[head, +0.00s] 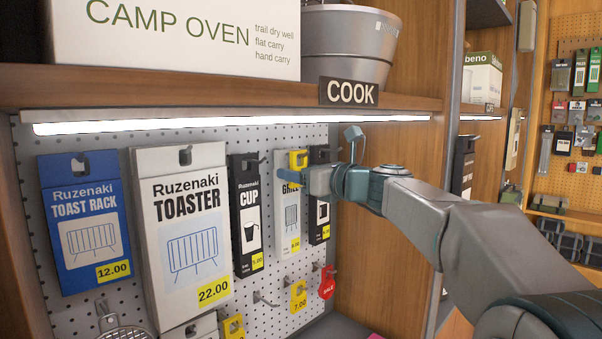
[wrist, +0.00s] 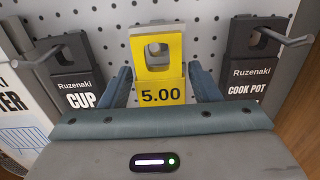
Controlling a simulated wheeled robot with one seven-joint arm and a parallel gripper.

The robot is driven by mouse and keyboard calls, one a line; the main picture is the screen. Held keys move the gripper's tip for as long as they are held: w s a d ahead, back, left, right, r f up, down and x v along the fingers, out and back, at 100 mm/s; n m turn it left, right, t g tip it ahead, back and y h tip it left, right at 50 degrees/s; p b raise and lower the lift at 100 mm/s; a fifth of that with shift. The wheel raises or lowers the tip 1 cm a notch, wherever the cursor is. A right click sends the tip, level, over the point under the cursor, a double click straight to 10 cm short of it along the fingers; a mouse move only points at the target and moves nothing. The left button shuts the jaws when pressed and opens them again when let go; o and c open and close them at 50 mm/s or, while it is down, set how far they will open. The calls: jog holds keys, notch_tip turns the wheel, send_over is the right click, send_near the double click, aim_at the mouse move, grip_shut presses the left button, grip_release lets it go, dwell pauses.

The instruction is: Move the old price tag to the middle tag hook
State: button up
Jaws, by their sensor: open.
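A yellow price tag (wrist: 160,92) reading 5.00 hangs at the top of the white grill pack (head: 288,215); it also shows in the head view (head: 298,160). My gripper (wrist: 163,78) is open, with one finger on each side of this tag and a gap on both sides. In the head view my gripper (head: 296,174) is in front of the grill pack's upper part and hides some of its name. Below, the small hooks include a bare one (head: 265,299), one with a yellow 7.00 tag (head: 298,300) and one with a red SALE tag (head: 327,284).
The black cup pack (head: 246,205) hangs close on the left and the black cook pot pack (head: 319,222) close on the right; its hook (wrist: 285,38) sticks out. The toaster box (head: 184,235) and toast rack box (head: 85,222) hang farther left. A lit shelf edge (head: 230,122) runs above.

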jog(key=c, duration=0.7)
jog(key=shift+r, duration=0.15)
jog(key=shift+r+p, duration=0.55)
jog(key=shift+p, duration=0.1)
jog(key=shift+s+d, duration=0.1)
jog(key=shift+s+d, duration=0.35)
jog(key=shift+s, duration=0.1)
jog(key=shift+b+v, duration=0.5)
jog(key=shift+v, duration=0.8)
